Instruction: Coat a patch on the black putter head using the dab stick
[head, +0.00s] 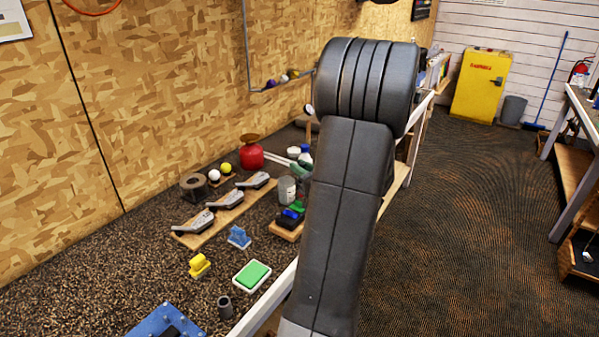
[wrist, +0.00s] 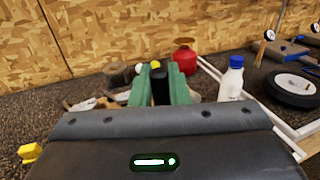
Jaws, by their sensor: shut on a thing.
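My gripper (wrist: 160,82) has green fingers and is shut on a dark, upright cylinder (wrist: 160,88), seemingly the dab stick's handle. Its lower end is hidden behind my wrist housing. In the head view my arm hides most of the gripper. Three putter heads lie in a row on a wooden board: a near one (head: 195,223), a middle one (head: 226,200) and a far one (head: 257,180). All look grey and dark there, so I cannot tell which is the black one. In the wrist view the fingers largely cover the putter area, and contact cannot be seen.
A green pad in a white tray (head: 252,275), a yellow block (head: 199,265), a blue piece (head: 239,237) and a dark cup (head: 225,307) stand near the board. A red container (head: 250,153) is behind. A white bottle (wrist: 232,80) stands right of my gripper.

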